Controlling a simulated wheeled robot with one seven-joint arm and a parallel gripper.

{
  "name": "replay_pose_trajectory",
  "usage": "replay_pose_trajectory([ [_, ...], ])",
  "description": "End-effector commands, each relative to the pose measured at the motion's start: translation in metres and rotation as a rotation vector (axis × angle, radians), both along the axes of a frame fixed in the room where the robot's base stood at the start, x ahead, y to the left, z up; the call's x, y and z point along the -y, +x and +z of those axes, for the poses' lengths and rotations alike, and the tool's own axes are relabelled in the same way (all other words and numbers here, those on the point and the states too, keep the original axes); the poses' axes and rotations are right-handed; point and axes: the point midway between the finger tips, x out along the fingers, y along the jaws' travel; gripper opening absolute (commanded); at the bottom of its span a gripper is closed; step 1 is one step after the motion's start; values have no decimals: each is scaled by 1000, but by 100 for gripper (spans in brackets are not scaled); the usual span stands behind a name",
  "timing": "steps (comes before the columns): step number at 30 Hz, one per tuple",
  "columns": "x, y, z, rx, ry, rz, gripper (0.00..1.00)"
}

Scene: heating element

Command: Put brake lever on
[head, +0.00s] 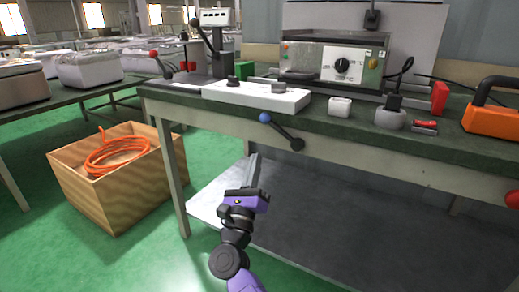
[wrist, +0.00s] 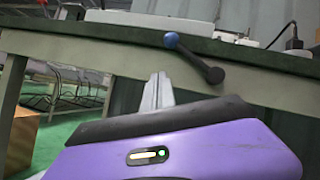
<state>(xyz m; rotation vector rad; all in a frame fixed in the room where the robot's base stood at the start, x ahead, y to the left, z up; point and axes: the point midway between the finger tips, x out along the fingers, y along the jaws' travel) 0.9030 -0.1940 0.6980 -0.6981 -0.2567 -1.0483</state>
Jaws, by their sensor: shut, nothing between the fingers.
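A dark lever with a blue ball knob (head: 281,132) is at the workbench's front edge, sloping down to the right to a round black end. It also shows in the wrist view (wrist: 195,57), just beyond my fingertips. A red-knobbed lever (head: 155,57) and a black-knobbed lever (head: 198,28) stand at the bench's back left. No label shows which one is the brake lever. My gripper (head: 252,158) is shut and empty, below and left of the blue-knobbed lever and apart from it. Its closed fingers (wrist: 158,84) point up toward the bench edge.
The green-topped workbench (head: 350,130) bears a white panel (head: 256,96), a heater box with a dial (head: 335,65), a white block (head: 340,106) and an orange tool case (head: 493,113). A wooden crate (head: 110,192) with orange hose stands at left. Open space surrounds my gripper.

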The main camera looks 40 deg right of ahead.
Motion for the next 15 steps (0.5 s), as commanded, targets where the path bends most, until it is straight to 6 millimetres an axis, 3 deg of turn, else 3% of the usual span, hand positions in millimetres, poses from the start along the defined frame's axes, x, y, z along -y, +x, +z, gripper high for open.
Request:
replay_pose_trajectory([
  [6, -31, -12, -22, -4, 0, 3, 0],
  [15, -44, -18, -32, -1, 0, 2, 0],
])
